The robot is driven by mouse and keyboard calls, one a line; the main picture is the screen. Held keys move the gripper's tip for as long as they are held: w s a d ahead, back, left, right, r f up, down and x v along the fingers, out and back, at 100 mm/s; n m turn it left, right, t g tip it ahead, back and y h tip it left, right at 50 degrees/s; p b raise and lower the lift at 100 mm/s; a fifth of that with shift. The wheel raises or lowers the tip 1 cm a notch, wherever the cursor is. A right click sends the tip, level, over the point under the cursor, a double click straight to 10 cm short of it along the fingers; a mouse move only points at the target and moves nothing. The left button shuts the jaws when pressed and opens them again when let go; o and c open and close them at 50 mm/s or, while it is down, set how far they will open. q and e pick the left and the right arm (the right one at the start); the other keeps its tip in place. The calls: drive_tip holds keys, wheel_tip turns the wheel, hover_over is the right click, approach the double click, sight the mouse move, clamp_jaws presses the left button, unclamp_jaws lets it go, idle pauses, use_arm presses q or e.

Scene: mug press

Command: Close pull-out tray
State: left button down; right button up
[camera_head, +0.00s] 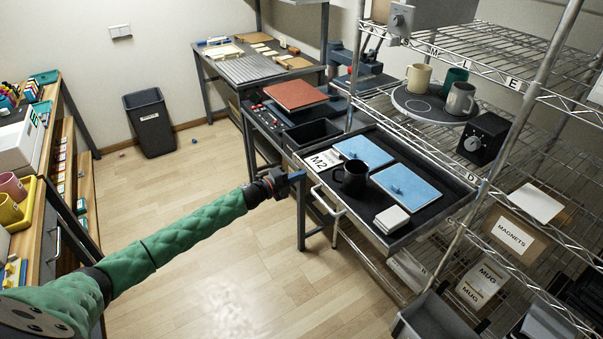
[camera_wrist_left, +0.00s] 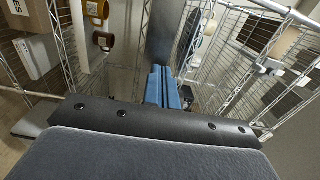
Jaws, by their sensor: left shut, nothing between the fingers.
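The pull-out tray (camera_head: 428,217) is a shallow dark tray with a grey rim and an M2 label (camera_head: 323,160). It sticks out from the wire shelving in the head view. A pale handle (camera_head: 328,203) is on its near side. A black mug (camera_head: 354,178), blue pieces (camera_head: 408,186) and a stack of white squares (camera_head: 392,219) lie in it. My left gripper (camera_head: 297,177) is shut and empty, close to the tray's near left corner; I cannot tell whether it touches. Its blue fingers (camera_wrist_left: 165,88) show together in the left wrist view. My right gripper is not in view.
A round board (camera_head: 430,112) with several mugs and a black box with a dial (camera_head: 484,138) stand on the shelf above the tray. A workbench (camera_head: 247,68) is behind. A grey bin (camera_head: 424,318) stands below right. The wooden floor (camera_head: 205,250) is largely clear.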

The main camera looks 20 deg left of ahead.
use_arm(q)
drive_tip(key=shift+w+d, duration=0.3)
drive_tip(key=shift+w, duration=0.1)
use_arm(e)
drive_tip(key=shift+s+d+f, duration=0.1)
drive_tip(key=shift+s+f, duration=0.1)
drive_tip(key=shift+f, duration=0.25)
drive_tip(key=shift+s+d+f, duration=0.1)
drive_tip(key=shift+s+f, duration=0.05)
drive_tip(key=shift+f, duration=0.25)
